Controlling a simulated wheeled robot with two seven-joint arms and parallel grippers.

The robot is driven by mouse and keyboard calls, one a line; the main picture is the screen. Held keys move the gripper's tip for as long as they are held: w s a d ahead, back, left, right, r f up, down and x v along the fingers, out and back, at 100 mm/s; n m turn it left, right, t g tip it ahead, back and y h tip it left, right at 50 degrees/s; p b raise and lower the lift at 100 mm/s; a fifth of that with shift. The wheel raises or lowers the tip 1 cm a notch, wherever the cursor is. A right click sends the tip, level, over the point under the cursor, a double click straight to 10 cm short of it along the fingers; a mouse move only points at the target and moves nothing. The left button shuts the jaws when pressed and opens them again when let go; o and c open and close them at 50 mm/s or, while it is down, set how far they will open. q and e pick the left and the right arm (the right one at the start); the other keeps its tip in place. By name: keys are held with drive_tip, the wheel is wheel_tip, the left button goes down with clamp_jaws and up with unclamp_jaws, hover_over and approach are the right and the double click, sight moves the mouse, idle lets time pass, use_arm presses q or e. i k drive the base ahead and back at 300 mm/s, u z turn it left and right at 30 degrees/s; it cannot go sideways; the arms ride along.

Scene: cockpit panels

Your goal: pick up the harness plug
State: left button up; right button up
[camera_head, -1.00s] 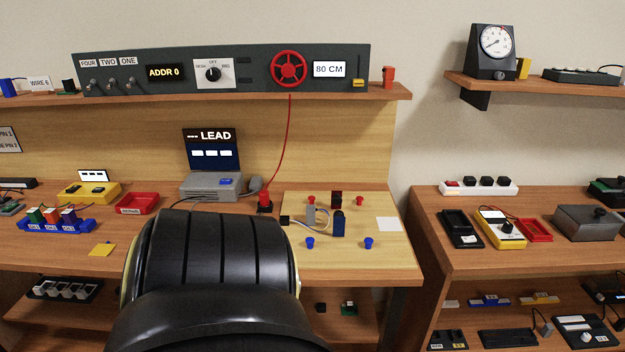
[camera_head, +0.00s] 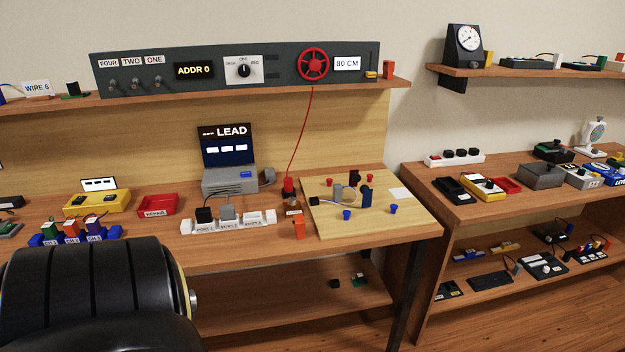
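A light wooden board (camera_head: 345,230) with red and blue pegs lies on the bench right of centre. A pale cable runs over it from a small dark block (camera_head: 314,201) at its left edge, which may be the harness plug. A grey piece (camera_head: 337,193) and a dark blue block (camera_head: 366,197) stand among the pegs. At this size I cannot tell for sure which piece is the plug. A large black part of my arm fills the lower left, well away from the board. Neither gripper is in view.
A white port strip (camera_head: 228,226) and an orange piece (camera_head: 299,229) sit left of the board. A laptop-like LEAD unit (camera_head: 229,181) stands behind, with a red cord hanging nearby from a red wheel (camera_head: 313,64). A gap separates this bench from the right one.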

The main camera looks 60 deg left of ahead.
sight(337, 189)
drive_tip(key=u, duration=1.65)
